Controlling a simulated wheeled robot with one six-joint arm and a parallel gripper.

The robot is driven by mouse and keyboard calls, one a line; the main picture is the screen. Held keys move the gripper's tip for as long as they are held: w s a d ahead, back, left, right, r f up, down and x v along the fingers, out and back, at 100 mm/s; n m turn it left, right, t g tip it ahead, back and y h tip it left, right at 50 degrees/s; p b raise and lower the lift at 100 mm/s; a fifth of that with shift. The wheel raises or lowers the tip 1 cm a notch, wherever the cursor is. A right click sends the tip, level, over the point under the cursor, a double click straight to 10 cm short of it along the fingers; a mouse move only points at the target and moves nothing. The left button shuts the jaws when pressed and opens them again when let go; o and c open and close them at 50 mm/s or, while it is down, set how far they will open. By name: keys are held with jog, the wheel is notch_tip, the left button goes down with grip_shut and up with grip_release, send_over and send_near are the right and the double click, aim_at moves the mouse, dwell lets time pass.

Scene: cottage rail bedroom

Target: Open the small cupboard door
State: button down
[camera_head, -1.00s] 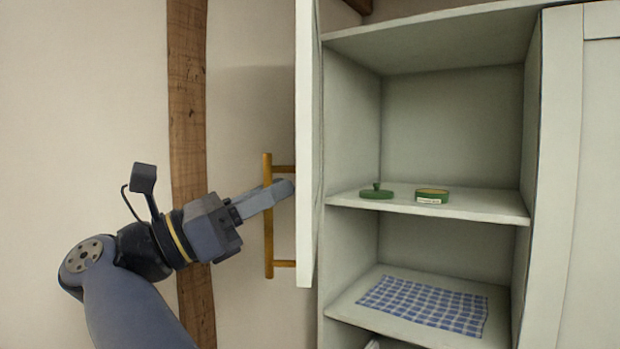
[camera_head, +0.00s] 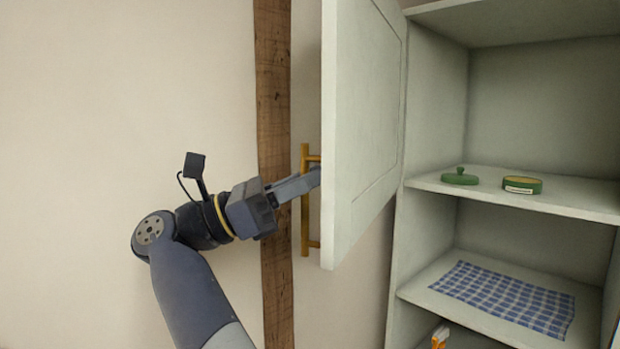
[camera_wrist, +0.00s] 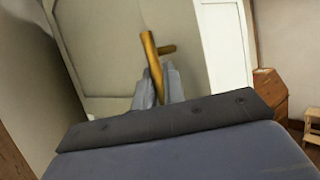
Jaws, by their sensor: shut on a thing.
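The cupboard door (camera_head: 362,130) is a pale grey-green panel standing wide open at the left side of the cupboard (camera_head: 440,215), its inner face partly showing. A brass bar handle (camera_head: 305,225) is on its outer face. My gripper (camera_head: 312,181) is shut on the handle at about its middle; the door edge hides part of the fingertips. In the wrist view the handle (camera_wrist: 150,58) runs between the two fingers (camera_wrist: 159,88).
The open shelves hold a green lid (camera_head: 459,178), a round green tin (camera_head: 522,185) and a blue checked cloth (camera_head: 505,296). An orange and white item (camera_head: 440,336) shows lower down. A wooden post (camera_head: 273,90) stands on the wall behind my arm.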

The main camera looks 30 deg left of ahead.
jog(key=shift+r, duration=0.1)
jog(key=c, duration=1.5)
grip_release()
jog(key=shift+d, duration=0.15)
